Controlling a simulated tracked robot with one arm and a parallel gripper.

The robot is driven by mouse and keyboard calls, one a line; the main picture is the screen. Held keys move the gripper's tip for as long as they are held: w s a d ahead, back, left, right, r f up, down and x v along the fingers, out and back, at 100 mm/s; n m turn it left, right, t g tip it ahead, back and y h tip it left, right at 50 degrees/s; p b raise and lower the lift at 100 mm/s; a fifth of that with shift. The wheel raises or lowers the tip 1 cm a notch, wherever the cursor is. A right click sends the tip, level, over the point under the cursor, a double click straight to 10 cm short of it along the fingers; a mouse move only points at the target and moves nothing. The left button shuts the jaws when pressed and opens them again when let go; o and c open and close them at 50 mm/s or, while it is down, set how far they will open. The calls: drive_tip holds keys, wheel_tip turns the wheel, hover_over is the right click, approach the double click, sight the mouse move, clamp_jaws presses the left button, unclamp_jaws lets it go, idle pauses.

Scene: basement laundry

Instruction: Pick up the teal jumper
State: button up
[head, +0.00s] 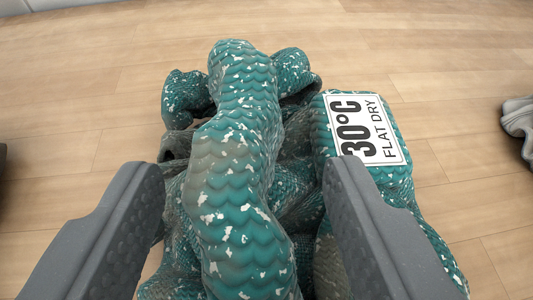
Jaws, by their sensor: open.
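The teal jumper (235,170) lies crumpled on the wooden floor in the middle of the head view. It is teal with white flecks and greyish patches. A white label (365,130) reading "30°C FLAT DRY" lies on its right part. My gripper (253,180) is open, with one grey finger on each side of the jumper's raised middle fold. The right finger overlaps the cloth below the label. I cannot tell whether either finger touches the cloth. The fingers hide parts of the jumper's lower left and right sides.
A grey object (518,125) is cut off by the right edge. A dark object (2,160) barely shows at the left edge. A pale grey surface (45,4) is at the top left. The wooden floor (430,40) behind the jumper is clear.

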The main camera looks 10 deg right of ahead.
sight(239, 52)
drive_tip(key=shift+b+x, duration=0.35)
drive_tip(key=shift+x, duration=1.2)
drive_tip(key=shift+a, duration=0.1)
clamp_jaws()
drive_tip(key=shift+r, duration=0.1)
drive_tip(key=shift+r+p, duration=0.75)
drive_tip(key=shift+r, duration=1)
drive_tip(key=s+a+r+b, duration=0.1)
drive_tip(key=s+b, duration=0.7)
drive_tip(key=s, duration=0.8)
drive_tip(key=shift+a, duration=0.2)
